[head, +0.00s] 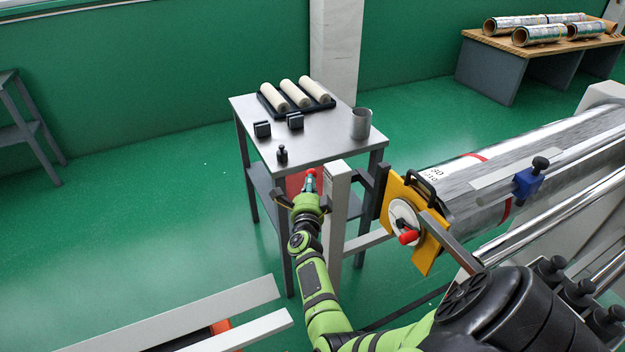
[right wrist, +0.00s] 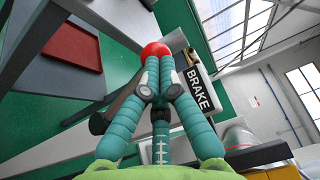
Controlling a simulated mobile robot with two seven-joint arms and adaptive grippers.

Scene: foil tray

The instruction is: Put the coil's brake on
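The coil (head: 520,165) is a big shiny foil roll on the right in the head view, with a yellow plate (head: 392,205) and a red-knobbed crank at its end. A pale post (head: 337,215) stands left of it. In the right wrist view a white label reading BRAKE (right wrist: 197,88) is beside my fingers. A red ball knob (right wrist: 156,50) is at the tips of my right gripper (right wrist: 158,72); it also shows in the head view (head: 311,172). The teal fingers converge closely and appear shut on the knob. The rest of its lever is mostly hidden. My left gripper is out of view.
A grey table (head: 330,145) behind the post holds a black rack (head: 270,104) of pale rolls, dark blocks and a grey cup (head: 361,123). A red tray (right wrist: 60,52) lies on its lower shelf.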

